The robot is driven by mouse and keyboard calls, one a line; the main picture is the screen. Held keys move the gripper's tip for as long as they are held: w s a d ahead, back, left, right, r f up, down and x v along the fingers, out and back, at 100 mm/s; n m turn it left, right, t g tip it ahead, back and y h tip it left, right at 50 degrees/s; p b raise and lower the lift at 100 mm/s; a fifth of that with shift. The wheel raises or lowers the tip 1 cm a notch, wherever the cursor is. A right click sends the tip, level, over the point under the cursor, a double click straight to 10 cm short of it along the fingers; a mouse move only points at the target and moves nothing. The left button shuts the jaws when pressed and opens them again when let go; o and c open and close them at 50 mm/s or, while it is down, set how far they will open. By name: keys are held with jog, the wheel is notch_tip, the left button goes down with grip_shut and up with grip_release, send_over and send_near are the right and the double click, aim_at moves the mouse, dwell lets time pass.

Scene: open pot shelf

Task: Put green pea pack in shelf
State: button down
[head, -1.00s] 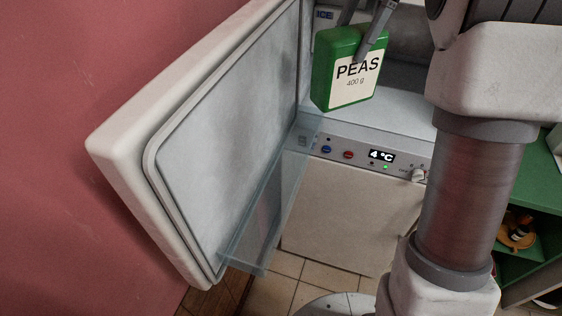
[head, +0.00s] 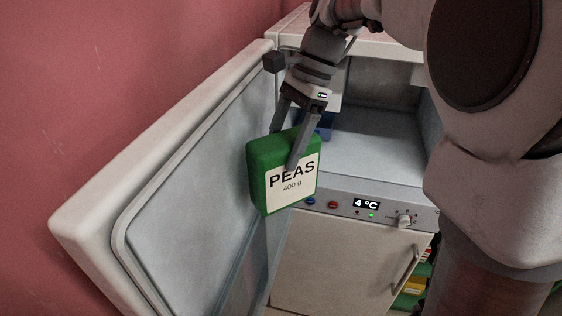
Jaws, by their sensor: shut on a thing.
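The green pea pack (head: 266,177) has a white label reading "PEAS 400 g". My gripper (head: 290,150) is shut on its upper part from above, with one finger across the label side. The pack is upright, slightly tilted, in front of the open fridge compartment and close to the open door in the picture. The fridge compartment (head: 372,150) has a pale, mostly bare floor. Its left part is hidden behind my gripper and the pack. No separate shelf board can be made out inside it.
The fridge door (head: 190,190) stands open on the left, with a clear door bin (head: 253,272) low on it. A blue object (head: 326,124) is in the compartment behind my gripper. A control panel (head: 350,203) reading 4 °C runs below the opening. A red wall (head: 90,90) is at the left.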

jog(key=shift+s+a+f, duration=0.2)
jog(key=shift+f, duration=1.95)
jog(key=shift+f, duration=0.3)
grip_release()
